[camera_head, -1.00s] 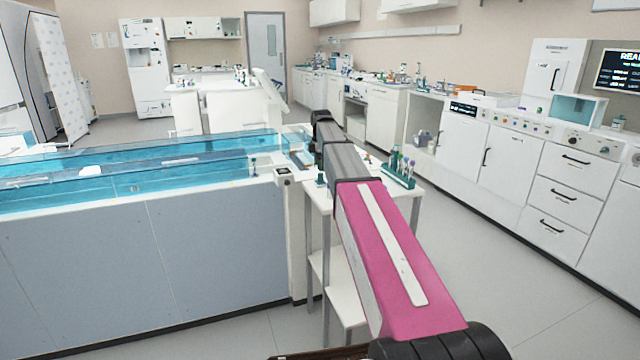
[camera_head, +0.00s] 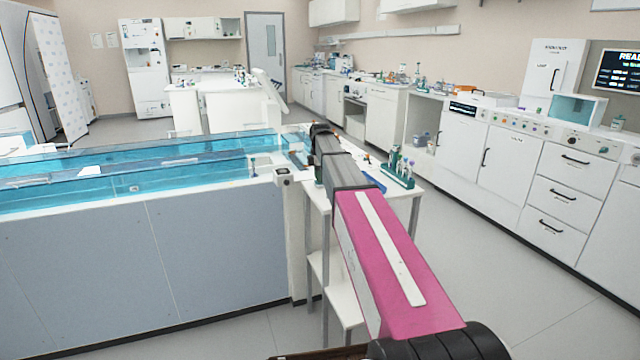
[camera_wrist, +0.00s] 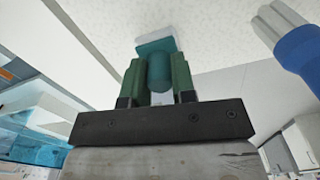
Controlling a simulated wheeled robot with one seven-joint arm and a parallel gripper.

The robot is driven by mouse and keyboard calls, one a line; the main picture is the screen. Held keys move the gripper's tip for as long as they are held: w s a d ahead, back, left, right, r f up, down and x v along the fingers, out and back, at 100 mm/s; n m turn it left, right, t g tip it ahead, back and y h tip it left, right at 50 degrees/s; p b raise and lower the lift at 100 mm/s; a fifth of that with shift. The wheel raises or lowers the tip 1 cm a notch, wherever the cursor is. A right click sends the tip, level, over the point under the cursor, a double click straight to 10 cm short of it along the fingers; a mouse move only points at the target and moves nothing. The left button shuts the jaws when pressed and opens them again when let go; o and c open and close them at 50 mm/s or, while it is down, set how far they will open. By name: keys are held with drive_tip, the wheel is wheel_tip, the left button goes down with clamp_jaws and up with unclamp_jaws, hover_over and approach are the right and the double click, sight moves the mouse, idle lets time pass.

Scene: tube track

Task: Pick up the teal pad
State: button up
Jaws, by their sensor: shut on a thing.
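In the wrist view my gripper (camera_wrist: 158,78) has two green fingers closed on a teal piece (camera_wrist: 159,72), rounded where it lies between them. A flatter teal block (camera_wrist: 155,47) with a pale end shows just beyond the fingertips. It looks like part of the same thing, the teal pad, but I cannot tell for sure. In the head view my own arm hides the gripper's fingers and what they hold, near the white table by the tank.
A teal rack with tubes (camera_head: 397,172) stands on the small white table (camera_head: 410,190). A long tank of blue water (camera_head: 120,172) runs along the left. A blue object with pale prongs (camera_wrist: 298,50) is at the wrist view's right. Floor at the right is clear.

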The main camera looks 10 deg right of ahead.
drive_tip(key=shift+r, duration=0.15)
drive_tip(key=shift+r, duration=0.6)
wheel_tip(320, 180, up, 3)
drive_tip(key=shift+w, duration=0.1)
drive_tip(key=s+a+r, duration=0.6)
drive_tip(key=a, duration=0.3)
drive_tip(key=shift+s+a+r, duration=0.25)
drive_tip(key=shift+s+a, duration=0.1)
